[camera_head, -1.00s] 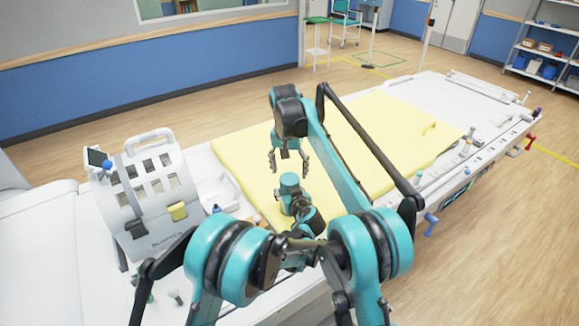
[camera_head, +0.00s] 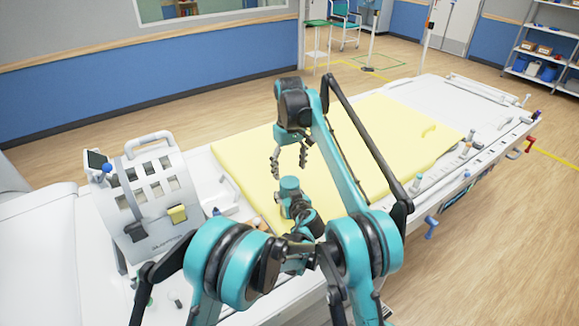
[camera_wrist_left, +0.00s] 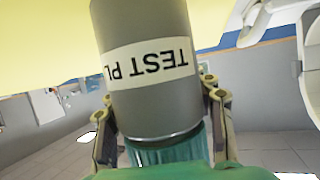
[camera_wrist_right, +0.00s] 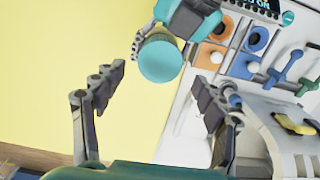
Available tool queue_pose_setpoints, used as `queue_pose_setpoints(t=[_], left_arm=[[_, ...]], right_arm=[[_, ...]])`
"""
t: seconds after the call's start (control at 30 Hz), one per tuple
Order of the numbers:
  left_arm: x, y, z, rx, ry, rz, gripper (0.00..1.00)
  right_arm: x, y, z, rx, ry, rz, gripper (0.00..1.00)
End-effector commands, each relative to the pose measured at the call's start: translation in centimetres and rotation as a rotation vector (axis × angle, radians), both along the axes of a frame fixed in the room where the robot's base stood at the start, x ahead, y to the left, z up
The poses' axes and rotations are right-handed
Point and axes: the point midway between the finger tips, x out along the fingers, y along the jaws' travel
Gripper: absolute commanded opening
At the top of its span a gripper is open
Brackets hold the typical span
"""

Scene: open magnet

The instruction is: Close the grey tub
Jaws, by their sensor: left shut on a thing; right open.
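The grey tub (camera_wrist_left: 150,40) is a grey cylinder with a cream label reading "TEST PL", upside down in the left wrist view. My left gripper (camera_wrist_left: 160,110) is shut on it, one finger on each side. The tub's upper end is cut off by the frame, so I cannot tell whether it is open there. In the head view the tub is hidden. My right gripper (camera_head: 289,164) is open and empty above the yellow mat (camera_head: 245,165). Its spread fingers also show in the right wrist view (camera_wrist_right: 160,85), with part of my left arm beyond them.
A white case (camera_head: 150,200) with windows and a carrying handle stands left on the white bench. Beside the mat, the right wrist view shows an orange block (camera_wrist_right: 210,56), a blue block (camera_wrist_right: 240,65) and blue-handled tools (camera_wrist_right: 290,65). The far mat is mostly clear.

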Motion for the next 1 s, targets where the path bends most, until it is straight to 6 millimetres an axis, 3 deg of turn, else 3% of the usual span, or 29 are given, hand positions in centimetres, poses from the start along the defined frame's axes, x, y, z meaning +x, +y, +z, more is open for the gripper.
queue_pose_setpoints(t=[0.5, 0.9, 0.93, 1.0], left_arm=[[0.0, 0.0, 0.0, 0.0, 0.0, 0.0, 0.0], [0.0, 0.0, 0.0, 0.0, 0.0, 0.0, 0.0], [0.0, 0.0, 0.0, 0.0, 0.0, 0.0, 0.0], [0.0, 0.0, 0.0, 0.0, 0.0, 0.0, 0.0]], right_arm=[[0.0, 0.0, -6.9, 0.0, 0.0, -0.001, 0.72], [0.0, 0.0, -7.7, 0.0, 0.0, -0.001, 0.72], [0.0, 0.0, -7.7, 0.0, 0.0, -0.001, 0.69], [0.0, 0.0, -7.7, 0.0, 0.0, -0.001, 0.5]])
